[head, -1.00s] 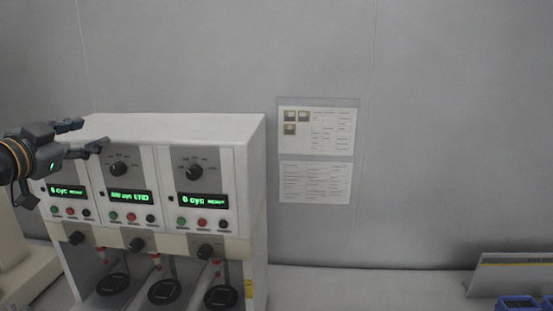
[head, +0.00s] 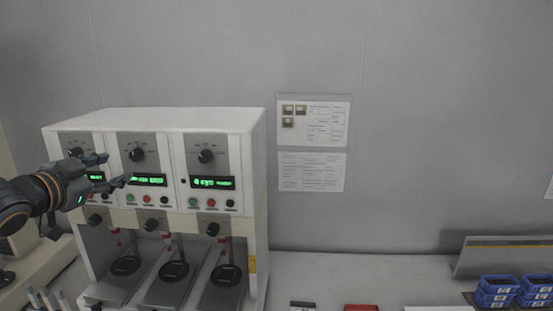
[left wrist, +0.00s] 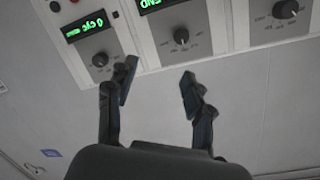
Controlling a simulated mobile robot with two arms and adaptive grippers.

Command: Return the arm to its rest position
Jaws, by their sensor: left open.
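My left gripper (head: 108,170) is at the left of the head view, in front of the left and middle panels of a white test machine (head: 190,119). Its two fingers are spread and nothing is between them. In the left wrist view the open fingers (left wrist: 157,88) show against the machine's pale surface, with a knob (left wrist: 181,35) just beyond them. The gripper and arm cover part of the left panel and its display. My right gripper is not in view.
The machine has three panels with knobs, green displays and buttons, above three bays with dark round pads (head: 174,270). Blue bins (head: 497,291) stand at the right, beside a grey board (head: 505,258). Two sheets (head: 313,121) hang on the wall.

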